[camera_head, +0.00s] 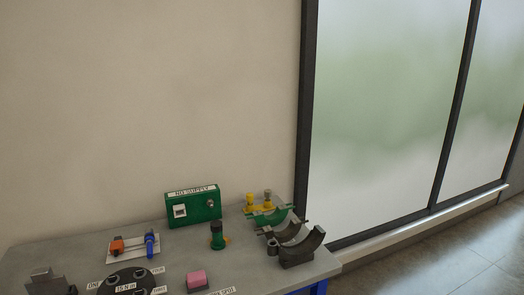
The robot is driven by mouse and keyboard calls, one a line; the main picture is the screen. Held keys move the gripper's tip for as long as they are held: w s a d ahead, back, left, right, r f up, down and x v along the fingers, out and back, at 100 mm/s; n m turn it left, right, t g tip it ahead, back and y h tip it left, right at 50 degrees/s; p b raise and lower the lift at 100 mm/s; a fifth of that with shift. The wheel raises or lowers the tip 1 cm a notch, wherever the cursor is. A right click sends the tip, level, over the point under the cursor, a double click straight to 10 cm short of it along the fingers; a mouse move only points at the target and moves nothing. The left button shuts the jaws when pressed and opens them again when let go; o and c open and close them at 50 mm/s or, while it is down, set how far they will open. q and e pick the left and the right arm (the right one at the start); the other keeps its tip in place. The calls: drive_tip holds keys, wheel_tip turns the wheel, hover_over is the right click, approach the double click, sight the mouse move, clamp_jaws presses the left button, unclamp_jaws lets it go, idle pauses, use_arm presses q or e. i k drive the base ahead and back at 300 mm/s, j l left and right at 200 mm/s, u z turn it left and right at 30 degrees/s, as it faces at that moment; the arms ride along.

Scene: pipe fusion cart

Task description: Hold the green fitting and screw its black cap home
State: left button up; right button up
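The green fitting (217,240) stands upright on the grey bench top, just in front of the green box. Its black cap (216,227) sits on its upper end. I cannot tell how far the cap is screwed on. An orange-brown patch shows at the fitting's foot. Neither of my grippers is in view, and nothing touches the fitting.
The grey bench (75,248) carries a green supply box (193,206), curved clamp parts (300,247), a pink-topped block (196,280), a dark round plate (122,278), a white tray (135,247) with orange and blue parts, and a grey block (46,282).

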sight(218, 243)
drive_tip(key=i+j, duration=0.15)
drive_tip(key=i, duration=0.3)
drive_tip(key=i+j+u, duration=0.15)
drive_tip(key=i, duration=0.25)
